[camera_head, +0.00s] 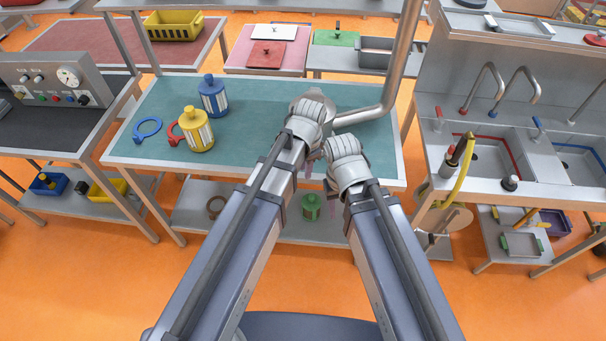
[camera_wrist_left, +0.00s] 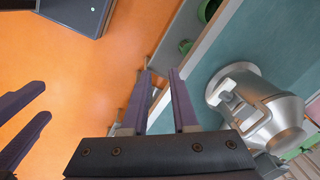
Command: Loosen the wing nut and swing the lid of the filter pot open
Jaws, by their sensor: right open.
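The filter pot (camera_wrist_left: 279,120) is a shiny grey metal vessel on the teal table, at the right of the left wrist view. A small bracket-like fitting (camera_wrist_left: 230,101) shows on its near side; I cannot tell if the wing nut is part of it. In the head view the pot is mostly hidden behind my left wrist. My left gripper (camera_wrist_left: 160,73) is open and empty, its two purple fingers apart beside the pot, not touching it. My right gripper (camera_wrist_left: 45,100) is open and empty at the left edge of the left wrist view, further from the pot.
A grey pipe (camera_head: 395,85) rises at the table's right. Blue (camera_head: 213,97) and yellow (camera_head: 196,131) canisters stand left on the table (camera_head: 250,125), near a blue ring (camera_head: 147,129) and a red one. A green canister (camera_head: 311,206) sits on the shelf below.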

